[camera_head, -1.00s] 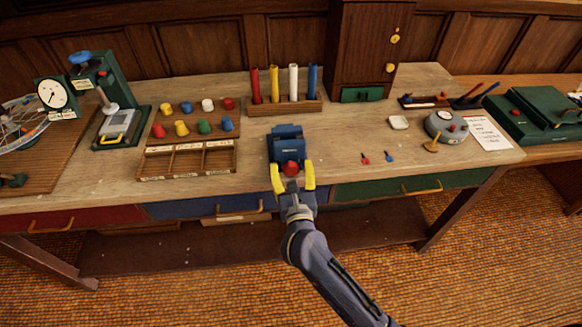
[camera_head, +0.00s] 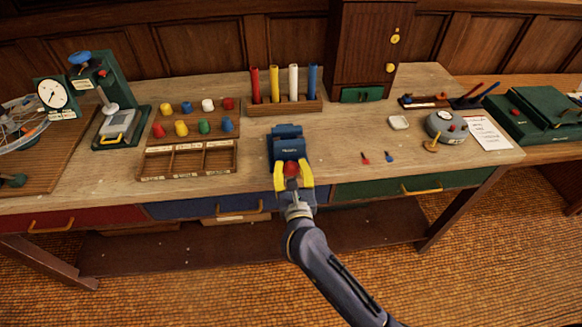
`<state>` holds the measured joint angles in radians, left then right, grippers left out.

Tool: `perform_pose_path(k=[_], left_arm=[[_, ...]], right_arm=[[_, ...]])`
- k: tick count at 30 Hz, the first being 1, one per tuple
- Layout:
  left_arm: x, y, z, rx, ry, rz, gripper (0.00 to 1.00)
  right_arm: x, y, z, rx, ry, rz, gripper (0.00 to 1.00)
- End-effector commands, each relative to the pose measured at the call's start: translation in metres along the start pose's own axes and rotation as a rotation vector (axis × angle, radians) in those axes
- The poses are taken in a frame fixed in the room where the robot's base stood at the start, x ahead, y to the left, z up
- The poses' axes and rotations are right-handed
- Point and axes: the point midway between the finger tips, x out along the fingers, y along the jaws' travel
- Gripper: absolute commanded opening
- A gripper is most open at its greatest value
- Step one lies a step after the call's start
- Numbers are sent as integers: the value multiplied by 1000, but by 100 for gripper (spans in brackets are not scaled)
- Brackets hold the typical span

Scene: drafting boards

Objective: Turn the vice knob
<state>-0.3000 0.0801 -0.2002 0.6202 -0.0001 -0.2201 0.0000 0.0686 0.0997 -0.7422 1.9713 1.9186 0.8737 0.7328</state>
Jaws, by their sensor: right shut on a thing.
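The blue vice (camera_head: 287,141) stands at the front edge of the workbench, near the middle. Its red knob (camera_head: 291,169) faces the front edge. My right gripper (camera_head: 292,172) has yellow fingers, one on each side of the red knob, and is shut on it. The fingers hide the sides of the knob. My left gripper is not in view.
A sorting tray (camera_head: 188,158) with empty compartments lies left of the vice, below a rack of coloured pegs (camera_head: 181,128). Coloured tubes (camera_head: 293,83) stand in a holder behind the vice. Two small screwdriver-like items (camera_head: 365,157) lie to the right on clear bench.

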Motion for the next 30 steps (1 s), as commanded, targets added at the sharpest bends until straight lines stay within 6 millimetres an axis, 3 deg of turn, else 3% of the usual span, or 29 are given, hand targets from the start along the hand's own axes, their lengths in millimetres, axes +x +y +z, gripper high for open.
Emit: perform_pose_path(k=[14,30], left_arm=[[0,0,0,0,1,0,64],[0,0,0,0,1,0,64]], right_arm=[[1,0,3,-64,-7,-1,7],[1,3,4,-482,-11,-1,6]])
